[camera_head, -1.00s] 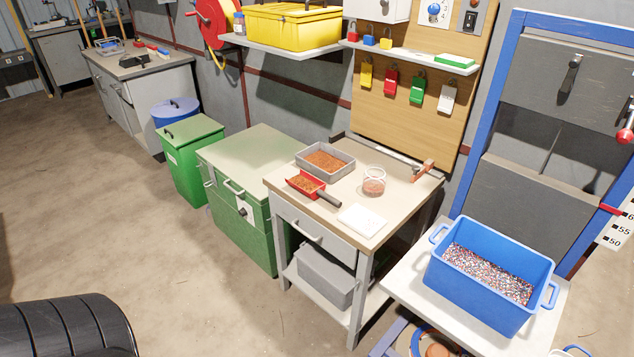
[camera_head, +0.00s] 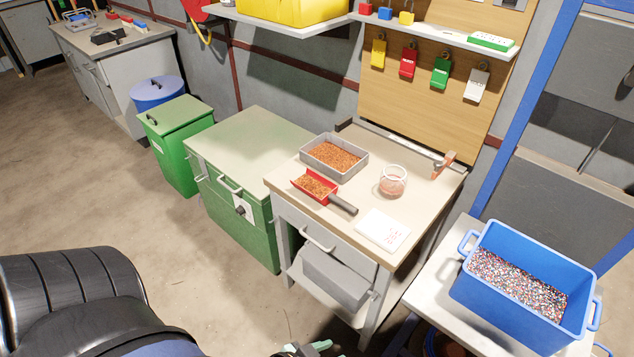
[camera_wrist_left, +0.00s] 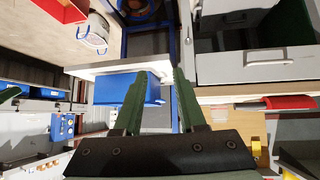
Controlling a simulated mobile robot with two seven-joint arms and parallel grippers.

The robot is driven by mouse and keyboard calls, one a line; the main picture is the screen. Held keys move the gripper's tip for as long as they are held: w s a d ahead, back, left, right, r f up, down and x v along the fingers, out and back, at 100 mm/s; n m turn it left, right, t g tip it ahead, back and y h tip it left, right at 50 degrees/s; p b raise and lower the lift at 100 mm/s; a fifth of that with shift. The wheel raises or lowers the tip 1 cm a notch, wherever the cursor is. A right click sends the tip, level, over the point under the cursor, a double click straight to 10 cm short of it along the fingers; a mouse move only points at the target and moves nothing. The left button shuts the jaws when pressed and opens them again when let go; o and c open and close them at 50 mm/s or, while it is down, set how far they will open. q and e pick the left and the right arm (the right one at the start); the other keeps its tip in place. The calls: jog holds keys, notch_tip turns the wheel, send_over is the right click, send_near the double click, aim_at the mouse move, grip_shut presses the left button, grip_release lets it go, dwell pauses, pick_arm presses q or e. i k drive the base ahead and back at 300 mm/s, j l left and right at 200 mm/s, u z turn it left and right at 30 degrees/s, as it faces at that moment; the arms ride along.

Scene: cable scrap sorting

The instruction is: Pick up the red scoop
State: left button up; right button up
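The red scoop (camera_head: 316,186) lies on the light-topped workbench (camera_head: 290,165), holding orange-brown granules. Its dark handle (camera_head: 343,205) points toward the lower right. My left gripper (camera_wrist_left: 159,78) shows two green fingers spread apart in the left wrist view, with nothing held between them. It is apart from the scoop. A small pale-green gripper tip (camera_head: 320,345) shows at the bottom edge of the head view; I cannot tell which arm it belongs to. My right gripper is not otherwise seen.
A grey tray (camera_head: 318,165) of granules stands behind the scoop. A glass jar (camera_head: 393,182) and a white pad (camera_head: 383,231) are to its right. A blue crate (camera_head: 480,292) stands on a side table. A green cabinet (camera_head: 240,150) is left of the bench. Open floor lies in front.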

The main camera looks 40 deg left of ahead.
aim_at(313, 184)
jog(key=i+j, duration=0.1)
jog(key=j, duration=0.25)
jog(key=i+j, duration=0.15)
jog(key=j, duration=0.15)
jog(key=i+j, duration=0.1)
jog(key=j, duration=0.25)
jog(key=i+j, duration=0.15)
jog(key=j, duration=0.2)
